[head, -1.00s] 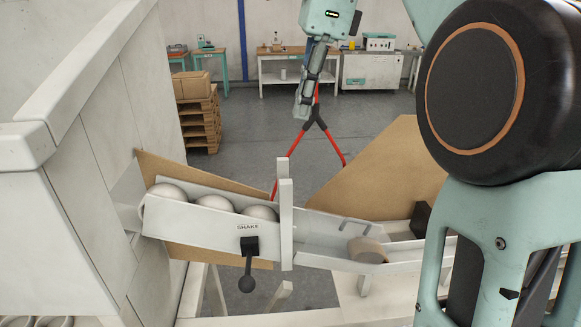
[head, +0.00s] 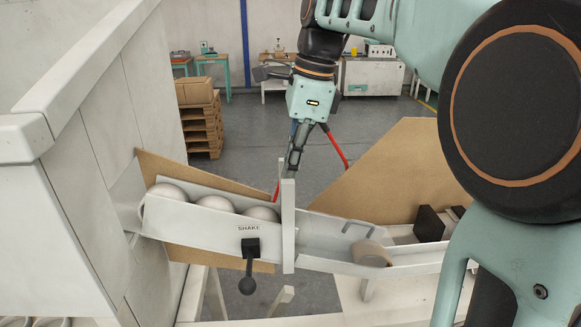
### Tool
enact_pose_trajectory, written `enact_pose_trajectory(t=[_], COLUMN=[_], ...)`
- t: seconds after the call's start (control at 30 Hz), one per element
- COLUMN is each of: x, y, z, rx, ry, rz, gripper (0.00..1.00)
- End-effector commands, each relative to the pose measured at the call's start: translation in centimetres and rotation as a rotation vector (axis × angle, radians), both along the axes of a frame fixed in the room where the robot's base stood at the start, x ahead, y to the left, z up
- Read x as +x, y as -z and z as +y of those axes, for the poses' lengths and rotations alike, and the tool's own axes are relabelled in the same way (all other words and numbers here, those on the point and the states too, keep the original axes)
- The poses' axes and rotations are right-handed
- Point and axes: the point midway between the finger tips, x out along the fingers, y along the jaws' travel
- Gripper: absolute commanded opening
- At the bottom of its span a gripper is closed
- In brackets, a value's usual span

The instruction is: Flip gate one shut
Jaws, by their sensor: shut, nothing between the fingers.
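A sloping white chute (head: 205,218) runs down from the left and holds several silvery balls (head: 261,213) in its upper part. A white upright post (head: 288,228) stands at the front side of the chute, just past the lowest ball. A thinner upright piece stands behind it. No label marks gate one, so I cannot tell for certain which part it is or how it is set. My gripper (head: 291,174) is shut and empty, pointing down just behind the top of the post. Its tips are partly hidden, so I cannot tell whether they touch anything.
A black lever (head: 247,283) under a SHAKE label hangs on the chute's front. A tan cylinder (head: 372,255) lies in the lower channel, near a dark block (head: 430,224). A brown board (head: 385,165) rises behind.

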Motion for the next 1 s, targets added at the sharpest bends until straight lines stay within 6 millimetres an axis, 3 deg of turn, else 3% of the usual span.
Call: enact_pose_trajectory(t=[0.27,0.57,1.0], x=[0.0,0.0,0.0], y=[0.3,4.1,3.7], z=[0.0,0.0,-0.1], rx=[0.0,-0.001,-0.001], ry=[0.0,0.0,-0.001], rz=[0.001,0.002,0.006], gripper=[0.0,0.0,0.0])
